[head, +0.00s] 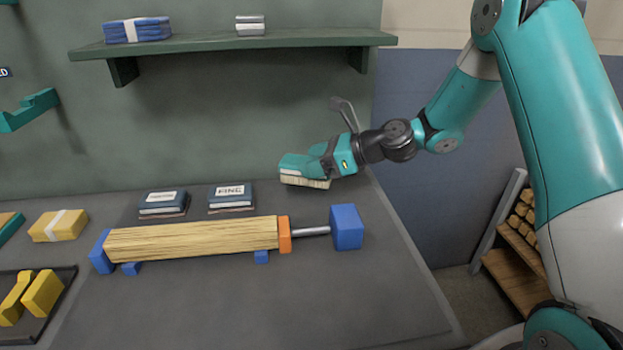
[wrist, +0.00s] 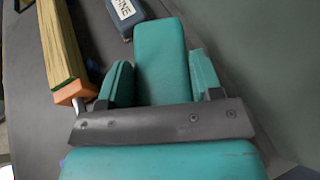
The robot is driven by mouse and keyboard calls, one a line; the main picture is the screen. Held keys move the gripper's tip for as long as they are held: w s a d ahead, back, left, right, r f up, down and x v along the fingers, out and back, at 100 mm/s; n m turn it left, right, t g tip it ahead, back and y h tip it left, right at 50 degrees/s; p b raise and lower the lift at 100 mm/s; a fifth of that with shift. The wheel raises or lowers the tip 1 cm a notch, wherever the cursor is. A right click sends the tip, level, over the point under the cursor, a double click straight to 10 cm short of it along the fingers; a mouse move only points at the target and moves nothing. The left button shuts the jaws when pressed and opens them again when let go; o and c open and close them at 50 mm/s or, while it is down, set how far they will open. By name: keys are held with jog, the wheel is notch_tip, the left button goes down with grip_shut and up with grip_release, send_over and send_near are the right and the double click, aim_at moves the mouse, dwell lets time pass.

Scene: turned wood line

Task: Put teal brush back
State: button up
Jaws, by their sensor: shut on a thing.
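The teal brush (head: 303,173), with pale bristles facing down, is at the back right of the bench. My gripper (head: 330,160) is shut on it. In the wrist view the brush's flat teal back (wrist: 160,62) lies between the two teal fingers of my gripper (wrist: 160,85). The bristles are hidden there. In the head view the bristles are at or just above the bench top; I cannot tell whether they touch it. A teal bracket (head: 30,110) is on the wall at the far left.
A wooden spindle (head: 190,240) lies in a blue clamp across the bench (head: 300,310). Two dark sanding blocks, one marked FINE (head: 230,195), sit behind it. Yellow blocks (head: 42,293) are at left. A green shelf (head: 235,41) overhangs the back. The right front of the bench is clear.

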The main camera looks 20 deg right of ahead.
jog(key=shift+a+f, duration=0.2)
jog(key=shift+f, duration=2)
jog(key=o, duration=1)
jog(key=shift+f, duration=0.15)
jog(key=shift+o, duration=0.2)
